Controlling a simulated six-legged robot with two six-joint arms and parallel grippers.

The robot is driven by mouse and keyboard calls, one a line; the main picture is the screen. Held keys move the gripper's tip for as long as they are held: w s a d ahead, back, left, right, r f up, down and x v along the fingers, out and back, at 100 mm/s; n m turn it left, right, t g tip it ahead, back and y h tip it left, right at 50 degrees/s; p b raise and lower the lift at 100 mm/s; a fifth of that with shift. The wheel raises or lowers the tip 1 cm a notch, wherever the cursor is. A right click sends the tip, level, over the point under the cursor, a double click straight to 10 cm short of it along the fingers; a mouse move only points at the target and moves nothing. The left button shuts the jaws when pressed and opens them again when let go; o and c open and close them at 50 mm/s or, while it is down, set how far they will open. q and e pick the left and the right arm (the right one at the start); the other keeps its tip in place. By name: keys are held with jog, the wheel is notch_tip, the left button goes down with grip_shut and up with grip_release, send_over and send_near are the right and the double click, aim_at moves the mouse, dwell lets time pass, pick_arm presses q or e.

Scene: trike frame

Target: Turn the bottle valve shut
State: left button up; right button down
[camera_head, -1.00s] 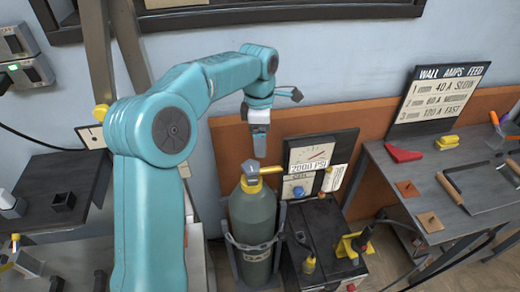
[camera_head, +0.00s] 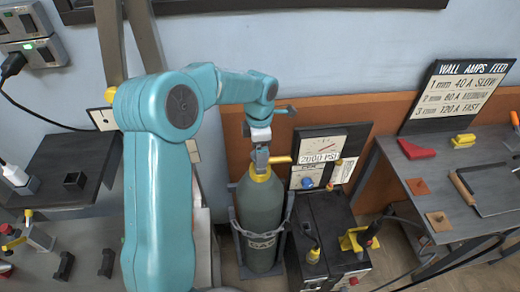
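The grey-green gas bottle (camera_head: 259,215) stands upright, with a yellow collar and a yellow outlet (camera_head: 280,160) pointing right at its top. The bottle valve is at the top of the bottle, mostly hidden behind my gripper. My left gripper (camera_head: 261,160) points down right over the valve, its fingertips overlapping it in the picture. I cannot tell whether the fingers are closed on the valve or only around it. My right gripper is not in view.
The bottle stands in a dark holder (camera_head: 236,240). A gauge panel (camera_head: 320,150) reading 2000 PSI and a black welder box (camera_head: 330,225) stand to its right. A workbench (camera_head: 455,225) with tools is at far right. A dark table (camera_head: 80,160) is at left.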

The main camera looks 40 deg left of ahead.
pick_arm(q)
jog(key=shift+f, duration=0.35)
jog(key=shift+w+f, duration=0.2)
jog(key=shift+f, duration=0.05)
jog(key=shift+s, duration=0.1)
jog(key=shift+c, duration=0.3)
jog(key=c, duration=1)
